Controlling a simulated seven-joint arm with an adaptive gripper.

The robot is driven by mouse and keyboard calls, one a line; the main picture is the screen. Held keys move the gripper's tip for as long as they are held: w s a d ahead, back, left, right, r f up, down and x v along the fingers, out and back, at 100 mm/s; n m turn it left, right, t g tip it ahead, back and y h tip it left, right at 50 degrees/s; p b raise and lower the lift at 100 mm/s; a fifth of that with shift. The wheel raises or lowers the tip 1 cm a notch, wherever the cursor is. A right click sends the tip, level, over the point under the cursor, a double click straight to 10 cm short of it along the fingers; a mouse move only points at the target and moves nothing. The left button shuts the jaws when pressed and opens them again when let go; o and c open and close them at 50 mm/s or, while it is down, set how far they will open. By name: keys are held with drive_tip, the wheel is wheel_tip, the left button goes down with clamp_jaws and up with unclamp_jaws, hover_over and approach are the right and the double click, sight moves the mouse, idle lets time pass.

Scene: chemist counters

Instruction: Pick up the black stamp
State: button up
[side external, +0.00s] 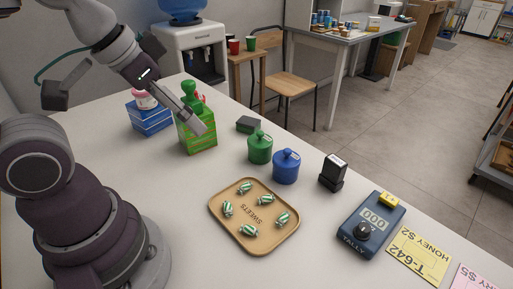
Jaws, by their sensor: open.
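The black stamp (332,173) stands upright on the white counter, right of the blue lidded jar. It has a pale label on top, and nothing touches it. My gripper (197,121) is at the upper left, in front of the green striped box, well to the left of the stamp. It is open and I see nothing held in it. Its fingers are seen edge-on and partly overlap the box in the picture.
A green jar (260,148) and blue jar (286,167) stand left of the stamp. The sweets tray (224,233) lies in front, the dark blue counter device (361,243) to the right. A green striped box (199,145), blue box (152,120) and dark block (248,124) stand behind.

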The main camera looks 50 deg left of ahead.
drive_tip(key=shift+c, duration=0.3)
drive_tip(key=shift+c, duration=0.9)
